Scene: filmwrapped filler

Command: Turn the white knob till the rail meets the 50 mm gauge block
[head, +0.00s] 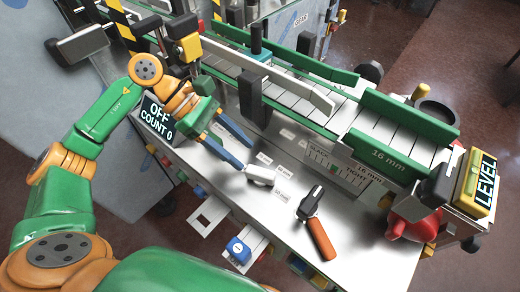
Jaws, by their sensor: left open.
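My left gripper (246,157) reaches in from the left above the steel deck, its two blue fingers apart and nothing between them. A small whitish block (260,175) lies on the deck just beyond and below the fingertips, among small labels too small to read; it may be the gauge block. Green guide rails (409,118) run along the slatted conveyor, and a pale rail (275,77) lies along its middle. The near green rail (385,158) reads "16 mm". I cannot make out the white knob for certain. My right gripper is out of view.
A tool with an orange handle (320,238) lies on the steel deck (350,255). A red part (412,226) and a yellow "LEVEL" sign (480,183) stand at the right. An "OFF COUNT 0" display (157,119) is beside my gripper. A blue button (238,250) is at the front.

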